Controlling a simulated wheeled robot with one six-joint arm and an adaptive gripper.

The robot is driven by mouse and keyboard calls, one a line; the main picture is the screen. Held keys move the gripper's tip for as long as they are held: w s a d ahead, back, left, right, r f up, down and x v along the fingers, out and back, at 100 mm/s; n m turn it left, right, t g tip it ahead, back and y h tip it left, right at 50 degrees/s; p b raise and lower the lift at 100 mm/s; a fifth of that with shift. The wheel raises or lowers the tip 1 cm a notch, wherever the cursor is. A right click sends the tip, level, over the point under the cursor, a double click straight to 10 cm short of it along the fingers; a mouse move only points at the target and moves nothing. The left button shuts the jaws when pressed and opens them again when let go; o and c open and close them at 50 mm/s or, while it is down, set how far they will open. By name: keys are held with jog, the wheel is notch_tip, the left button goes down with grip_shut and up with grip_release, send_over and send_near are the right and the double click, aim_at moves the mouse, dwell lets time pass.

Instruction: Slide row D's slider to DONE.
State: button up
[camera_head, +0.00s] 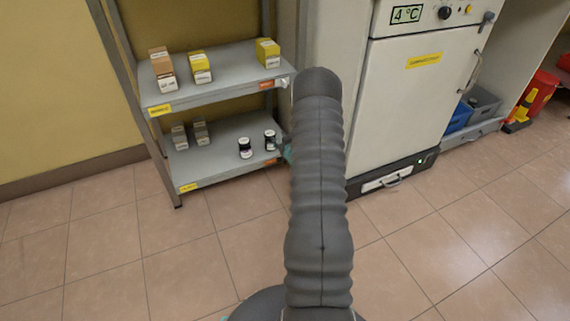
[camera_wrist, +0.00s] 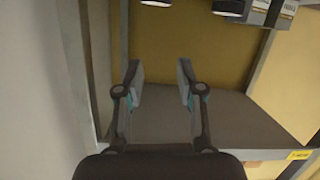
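No slider, row D marking or DONE label can be made out in either view. My gripper (camera_wrist: 160,82) is open and empty in the wrist view, its two fingers well apart in front of a grey shelf board. In the head view my dark arm hides most of the gripper. A small teal bit shows beside the arm at the lower shelf's right end, perhaps part of the gripper.
A shelf rack holds several boxes on its upper board (camera_head: 225,80) and grey boxes and two black-and-white jars (camera_head: 245,148) on its lower board. A white fridge (camera_head: 415,85) reading 4 °C stands right of it. The tiled floor (camera_head: 110,245) in front is clear.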

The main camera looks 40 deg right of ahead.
jog(key=s+d+f+m+t+b, duration=0.1)
jog(key=s+f, duration=0.4)
jog(key=f, duration=0.4)
jog(key=s+d+f+m+t, duration=0.1)
jog(key=s+f+t, duration=0.1)
jog(key=s+f, duration=0.5)
jog(key=f+b+x, duration=0.1)
jog(key=f+x, duration=0.1)
jog(key=x, duration=1.3)
jog(key=shift+h+b, duration=0.4)
jog(key=shift+w, duration=0.1)
grip_shut()
